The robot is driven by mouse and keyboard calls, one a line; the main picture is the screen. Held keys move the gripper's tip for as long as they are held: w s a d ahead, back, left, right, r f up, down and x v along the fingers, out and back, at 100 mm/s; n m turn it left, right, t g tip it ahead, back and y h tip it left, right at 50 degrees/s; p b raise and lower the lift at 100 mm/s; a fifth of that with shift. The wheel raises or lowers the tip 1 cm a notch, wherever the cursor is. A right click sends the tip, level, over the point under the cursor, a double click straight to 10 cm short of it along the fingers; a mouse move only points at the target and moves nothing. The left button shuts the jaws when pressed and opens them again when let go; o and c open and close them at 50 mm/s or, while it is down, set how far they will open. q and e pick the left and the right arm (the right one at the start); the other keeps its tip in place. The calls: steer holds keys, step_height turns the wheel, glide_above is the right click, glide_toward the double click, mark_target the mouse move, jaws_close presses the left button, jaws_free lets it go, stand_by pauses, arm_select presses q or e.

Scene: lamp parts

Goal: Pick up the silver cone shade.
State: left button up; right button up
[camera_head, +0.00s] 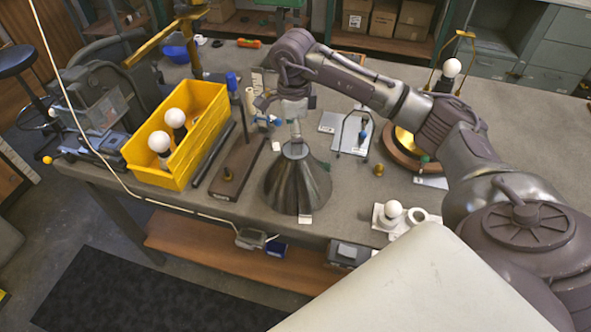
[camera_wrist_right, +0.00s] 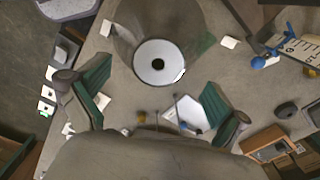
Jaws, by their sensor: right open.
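The silver cone shade (camera_head: 297,185) stands upright on the workbench near its front edge, wide end down, a dark grey metallic cone. Its narrow top is partly overlapped by my right gripper (camera_head: 290,108), which hangs just above it in the head view. In the right wrist view the shade (camera_wrist_right: 140,35) shows from above with a pale round top and a dark central hole. The green-padded fingers of my right gripper (camera_wrist_right: 155,95) are spread wide with nothing between them. The shade's top lies slightly beyond the fingers. My left gripper is not in view.
A yellow bin (camera_head: 196,128) with white bulbs stands to the left. A brown wooden base (camera_head: 238,168) lies close beside the shade's left.

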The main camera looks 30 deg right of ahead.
mark_target(296, 168)
step_height(296, 168, down, 6)
steer(key=shift+s+d+r+p, duration=0.15)
steer(key=shift+r+p, duration=0.1)
steer(key=shift+p, duration=1)
steer(key=shift+c, duration=0.3)
steer(key=c, duration=1.4)
